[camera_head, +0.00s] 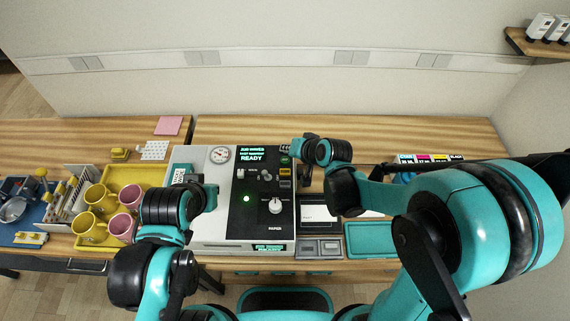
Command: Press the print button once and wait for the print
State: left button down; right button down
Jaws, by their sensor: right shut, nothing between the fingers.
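The press machine (225,228) is a white box with a black control panel. Its display (251,154) reads READY in green, and a green light (246,198) is lit. I cannot read which is the print button. My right gripper (286,148) is shut and empty, just behind the green button; contact cannot be told. My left gripper (212,194) is over the machine's left side; its fingers are too unclear to tell.
A yellow tray (128,171) with yellow and pink mugs stands left of the machine. A gauge (220,154) and a white knob (276,206) are on the machine. A teal tray (371,240) lies to the right. A pink pad (169,125) lies at the back left.

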aim_at(283, 156)
jog(key=shift+f+b, duration=0.8)
jog(key=shift+f, duration=0.45)
dwell(0.4)
jog(key=shift+f+b, duration=0.4)
jog(key=shift+f+b, duration=0.5)
dwell(0.5)
jog(key=shift+r, duration=0.15)
jog(key=shift+r+p, duration=0.7)
jog(key=shift+r, duration=0.1)
notch_tip(283, 156, up, 5)
jog(key=p, duration=0.4)
